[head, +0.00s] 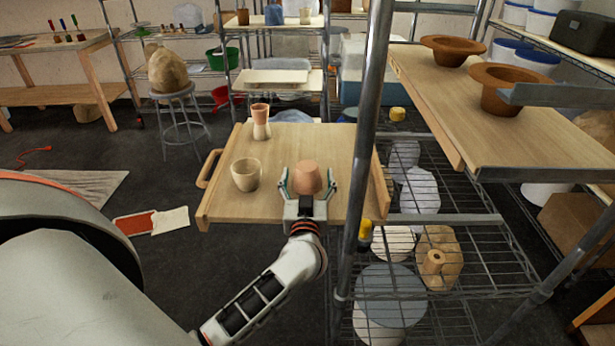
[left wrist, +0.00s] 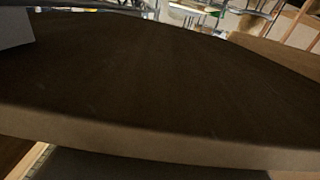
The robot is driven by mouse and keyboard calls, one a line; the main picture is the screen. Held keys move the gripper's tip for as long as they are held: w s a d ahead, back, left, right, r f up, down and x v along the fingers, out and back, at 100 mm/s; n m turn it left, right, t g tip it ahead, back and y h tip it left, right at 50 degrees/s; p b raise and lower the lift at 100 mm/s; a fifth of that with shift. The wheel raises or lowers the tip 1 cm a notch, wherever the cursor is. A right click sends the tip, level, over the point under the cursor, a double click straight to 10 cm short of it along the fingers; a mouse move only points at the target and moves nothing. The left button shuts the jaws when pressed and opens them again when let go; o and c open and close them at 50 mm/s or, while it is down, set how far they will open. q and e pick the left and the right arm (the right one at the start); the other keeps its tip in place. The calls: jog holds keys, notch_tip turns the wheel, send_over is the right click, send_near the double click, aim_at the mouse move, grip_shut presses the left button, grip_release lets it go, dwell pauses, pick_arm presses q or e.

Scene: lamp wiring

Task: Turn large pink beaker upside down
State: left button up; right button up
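The large pink beaker (head: 307,174) stands near the front of the wooden tray board (head: 310,140) in the head view. It looks narrower at the top, with no opening showing, so it appears mouth down. My left gripper (head: 307,186) reaches it from the front. Its fingers are spread on either side of the beaker, with small gaps showing. A cream beaker (head: 246,176) stands mouth up to its left. Behind it, a smaller pink cup (head: 260,111) sits on a cream cup (head: 261,131).
A metal shelf post (head: 366,150) rises just right of the gripper. A shelf board (head: 480,100) with two brown bowls is at the right. The left wrist view is filled by a dark brown surface (left wrist: 150,80) with a paler edge; I cannot tell what it is.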

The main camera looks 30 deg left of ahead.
aim_at(307, 193)
pick_arm(q)
jog(key=shift+g, duration=0.5)
jog(key=f, duration=0.2)
jog(key=s+f, duration=0.1)
jog(key=f, duration=0.1)
jog(key=shift+d+f, duration=0.1)
jog(key=shift+f, duration=0.05)
jog(key=shift+s+d, duration=0.1)
jog(key=shift+d, duration=0.1)
jog(key=shift+t, duration=0.4)
jog(key=s+d+r, duration=0.1)
jog(key=s, duration=0.1)
jog(key=s+d, duration=0.2)
jog(key=s, duration=0.1)
jog(key=s+d+r, duration=0.1)
jog(key=s+d, duration=0.1)
jog(key=s, duration=0.1)
jog(key=shift+s+d+r, duration=0.1)
jog(key=shift+s+r, duration=0.05)
jog(key=shift+r, duration=0.2)
jog(key=shift+s+d+r, duration=0.25)
jog(key=shift+s+r, duration=0.1)
jog(key=shift+s, duration=0.1)
